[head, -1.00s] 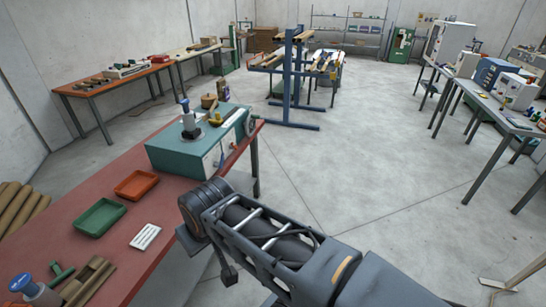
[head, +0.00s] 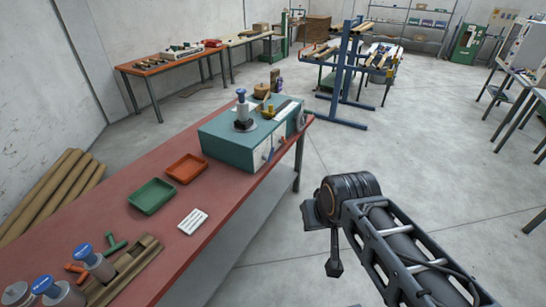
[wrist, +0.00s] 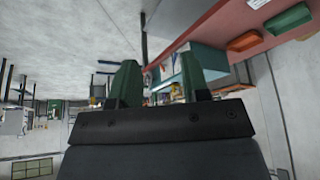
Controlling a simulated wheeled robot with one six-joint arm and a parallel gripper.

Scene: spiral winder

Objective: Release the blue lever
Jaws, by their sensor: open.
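The teal winder box (head: 225,148) stands at the far end of the red bench, with a pale front panel. A small blue lever (head: 267,153) sits on that front panel; its exact tilt is too small to tell. The lever cannot be made out clearly in the wrist view.
The red bench (head: 120,205) holds an orange tray (head: 187,168), a green tray (head: 152,197), a white card (head: 193,221) and blue-capped containers (head: 95,262). A blue rack (head: 347,75) stands behind. Open floor (head: 400,150) lies to the right of the bench.

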